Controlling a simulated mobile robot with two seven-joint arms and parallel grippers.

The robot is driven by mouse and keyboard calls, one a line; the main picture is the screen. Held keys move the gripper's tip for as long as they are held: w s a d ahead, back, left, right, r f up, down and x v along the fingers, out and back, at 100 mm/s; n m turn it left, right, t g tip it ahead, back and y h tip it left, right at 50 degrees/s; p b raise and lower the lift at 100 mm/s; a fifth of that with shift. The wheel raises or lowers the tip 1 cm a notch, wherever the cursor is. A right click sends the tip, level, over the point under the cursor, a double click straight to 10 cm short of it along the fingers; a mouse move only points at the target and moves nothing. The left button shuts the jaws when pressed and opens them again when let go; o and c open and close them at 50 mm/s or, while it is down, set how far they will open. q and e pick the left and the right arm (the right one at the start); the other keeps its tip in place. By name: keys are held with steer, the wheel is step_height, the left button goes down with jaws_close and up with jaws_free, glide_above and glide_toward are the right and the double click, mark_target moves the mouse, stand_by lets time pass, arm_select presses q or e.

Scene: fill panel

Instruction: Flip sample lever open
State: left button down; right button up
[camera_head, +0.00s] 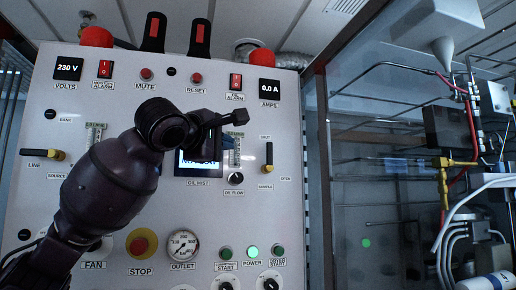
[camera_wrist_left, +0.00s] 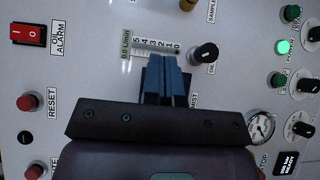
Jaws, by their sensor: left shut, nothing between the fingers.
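The sample lever (camera_head: 268,155) is a black handle on a yellow pivot on the grey panel. It points straight up toward the SHUT label, with the OPEN label to its right. My left gripper (camera_head: 238,118) is in front of the panel, up and left of the lever and not touching it. In the left wrist view its blue fingers (camera_wrist_left: 166,65) are together and empty, over the oil mist area. A bit of the sample lever's yellow pivot (camera_wrist_left: 187,4) shows at the top edge there. My right gripper is out of view.
The oil flow knob (camera_head: 236,178) and its scale sit just left of the lever. The line lever (camera_head: 57,155) is at far left. A red stop button (camera_head: 141,242) and outlet gauge (camera_head: 183,244) are below. A glass enclosure with pipes stands at right.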

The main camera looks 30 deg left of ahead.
arm_select(q)
steer(key=p, duration=0.2)
glide_toward(269, 157)
steer(key=w+a, duration=0.1)
steer(key=w+a+r, duration=0.1)
steer(key=a, duration=0.1)
steer(key=w+a+r, duration=0.1)
steer(key=w, duration=0.1)
steer(key=shift+w+a, duration=0.15)
steer(key=shift+a, duration=0.15)
steer(key=shift+w+d+p, duration=0.4)
steer(key=shift+w+d, duration=0.35)
steer(key=shift+w, duration=0.1)
steer(key=shift+w+d+f, duration=0.1)
steer(key=shift+w+d, duration=0.3)
steer(key=shift+d, duration=0.05)
steer(key=shift+w, duration=0.15)
steer(key=shift+f, duration=0.1)
steer(key=shift+w+d, duration=0.1)
steer(key=shift+d, duration=0.1)
